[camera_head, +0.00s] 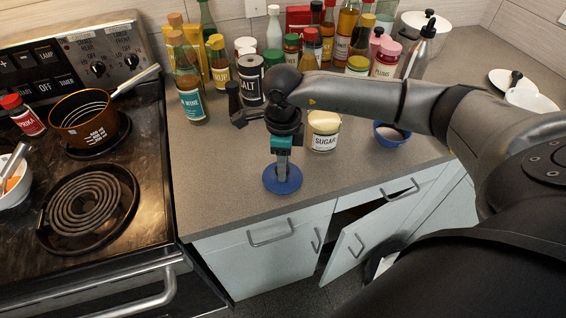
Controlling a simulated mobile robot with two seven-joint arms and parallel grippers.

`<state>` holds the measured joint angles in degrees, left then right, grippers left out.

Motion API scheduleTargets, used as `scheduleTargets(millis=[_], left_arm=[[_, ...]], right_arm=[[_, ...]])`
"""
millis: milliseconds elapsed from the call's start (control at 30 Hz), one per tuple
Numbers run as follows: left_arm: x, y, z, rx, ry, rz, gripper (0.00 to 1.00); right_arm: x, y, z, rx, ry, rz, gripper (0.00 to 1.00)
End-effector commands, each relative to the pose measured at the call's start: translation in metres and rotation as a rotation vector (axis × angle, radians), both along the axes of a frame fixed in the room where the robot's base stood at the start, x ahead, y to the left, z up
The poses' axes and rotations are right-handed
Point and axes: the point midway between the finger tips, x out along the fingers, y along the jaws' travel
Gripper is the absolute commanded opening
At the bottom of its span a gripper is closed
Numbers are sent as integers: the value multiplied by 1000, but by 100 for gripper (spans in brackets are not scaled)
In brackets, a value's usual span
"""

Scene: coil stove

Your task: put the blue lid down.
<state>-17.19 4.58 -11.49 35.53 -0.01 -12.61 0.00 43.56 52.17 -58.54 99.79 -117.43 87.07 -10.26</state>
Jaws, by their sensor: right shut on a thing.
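The blue lid (269,181) is a round flat disc over the front part of the grey counter (222,192), left of the sugar jar. My right gripper (283,174) points straight down at the lid's middle and is shut on it. The fingers hide the lid's centre. The lid looks level and at or very near the counter surface; I cannot tell if it touches. My left gripper is not in view.
A sugar jar (323,133) and a blue bowl (390,136) stand right of the lid. Several bottles and jars line the back wall. The stove (152,205) with an orange pot (84,118) is at left. A cabinet door (352,246) hangs open below.

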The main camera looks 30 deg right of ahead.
Motion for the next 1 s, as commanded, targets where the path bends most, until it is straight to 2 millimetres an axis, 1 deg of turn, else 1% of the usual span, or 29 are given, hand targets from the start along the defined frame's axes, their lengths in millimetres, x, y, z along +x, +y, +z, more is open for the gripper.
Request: scheduleTargets(millis=[200,233,467,500,733,833,933,1000], left_arm=[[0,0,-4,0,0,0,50],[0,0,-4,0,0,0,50],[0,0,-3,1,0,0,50],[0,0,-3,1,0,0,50],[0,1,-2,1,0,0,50],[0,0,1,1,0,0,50],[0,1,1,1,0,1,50],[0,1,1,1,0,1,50]], right_arm=[[0,0,-4,1,-1,0,0],[0,0,-3,0,0,0,42],[0,0,-2,0,0,0,68],[0,0,-2,0,0,0,70],[0,0,-2,0,0,0,70],[0,0,2,0,0,0,70],[1,0,16,1,-5,0,70],[1,0,31,1,-7,2,70]])
